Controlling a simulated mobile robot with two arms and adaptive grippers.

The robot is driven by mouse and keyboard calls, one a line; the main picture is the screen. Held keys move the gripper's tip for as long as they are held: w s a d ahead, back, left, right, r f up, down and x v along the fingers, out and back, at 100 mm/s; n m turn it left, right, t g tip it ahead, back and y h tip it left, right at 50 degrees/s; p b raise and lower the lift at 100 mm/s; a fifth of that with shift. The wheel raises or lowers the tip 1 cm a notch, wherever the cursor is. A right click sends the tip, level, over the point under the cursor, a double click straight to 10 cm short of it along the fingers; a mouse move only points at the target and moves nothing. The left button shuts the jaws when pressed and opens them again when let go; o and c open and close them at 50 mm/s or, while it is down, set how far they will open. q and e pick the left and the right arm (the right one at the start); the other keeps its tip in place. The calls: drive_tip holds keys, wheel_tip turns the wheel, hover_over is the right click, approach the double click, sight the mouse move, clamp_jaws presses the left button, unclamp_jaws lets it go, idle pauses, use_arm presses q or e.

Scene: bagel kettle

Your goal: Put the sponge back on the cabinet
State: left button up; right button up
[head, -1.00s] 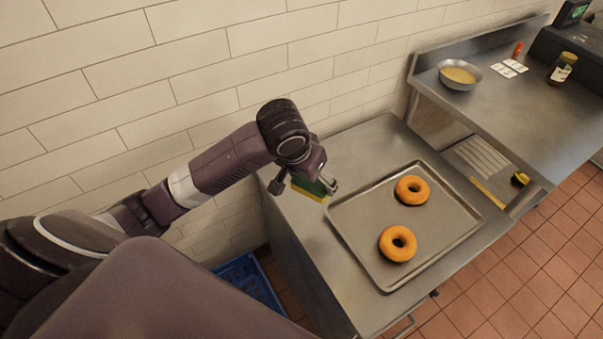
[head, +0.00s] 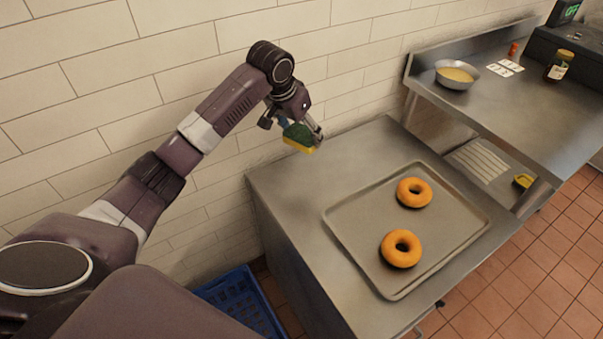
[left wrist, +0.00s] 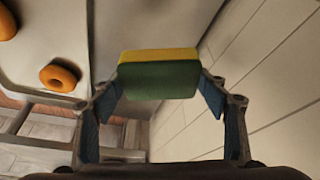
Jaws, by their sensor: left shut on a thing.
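The sponge (head: 299,138), green on one side and yellow on the other, is held in my left gripper (head: 302,134). The gripper is shut on it, above the back left part of the steel cabinet (head: 290,187), near the wall. The sponge's yellow side faces down in the head view. In the left wrist view the sponge (left wrist: 158,75) sits between the two blue-padded fingers (left wrist: 160,92), and the cabinet top shows beyond it. My right gripper is not in view.
A metal tray (head: 368,248) with two orange bagels (head: 414,193) (head: 401,248) takes up the cabinet's right part. A higher steel counter (head: 490,110) with a bowl (head: 456,74) and jar (head: 559,65) stands behind right. A blue crate (head: 240,303) is on the floor. The cabinet's back left is clear.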

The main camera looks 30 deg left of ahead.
sight(304, 177)
use_arm(q)
wheel_tip(304, 177, down, 15)
idle(0.4)
drive_tip(key=o, duration=1.3)
drive_tip(key=shift+f, duration=0.1)
drive_tip(key=v, duration=1.2)
drive_tip(key=shift+p, duration=0.3)
